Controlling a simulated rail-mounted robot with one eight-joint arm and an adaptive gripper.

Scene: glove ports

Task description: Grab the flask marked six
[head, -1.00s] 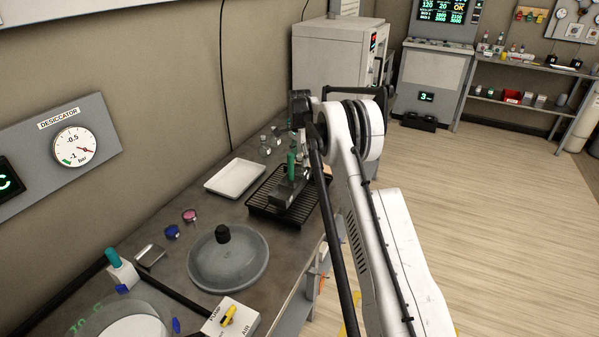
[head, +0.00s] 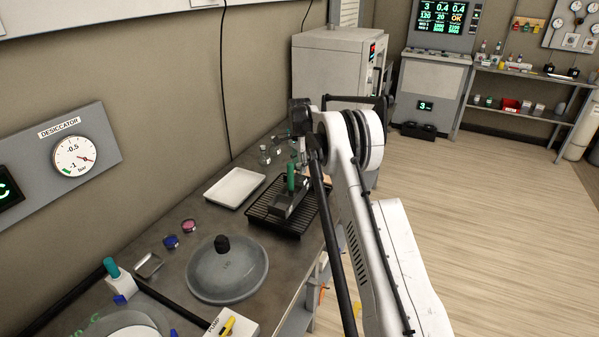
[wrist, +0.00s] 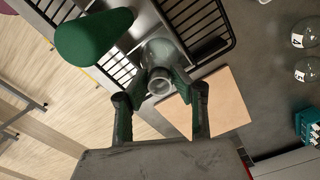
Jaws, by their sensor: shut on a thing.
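My gripper (wrist: 160,100) has its green-padded fingers shut on the neck of a clear glass flask (wrist: 158,58). The flask's open mouth faces the wrist camera, and its body hangs beyond the fingers by the black rack. Any number on it is hidden. In the head view my gripper is mostly hidden by my arm, above the far end of the bench. Two other glass flasks (wrist: 304,36) (wrist: 307,70) with dark-marked white labels stand at the right in the wrist view; their numbers are too small to read.
A green upright cylinder (head: 291,177) stands close to my gripper over the black rack (head: 262,216). A white tray (head: 235,187) lies left of the rack. A round grey lid (head: 227,272) is nearer. A tan board (wrist: 222,100) lies by the flask.

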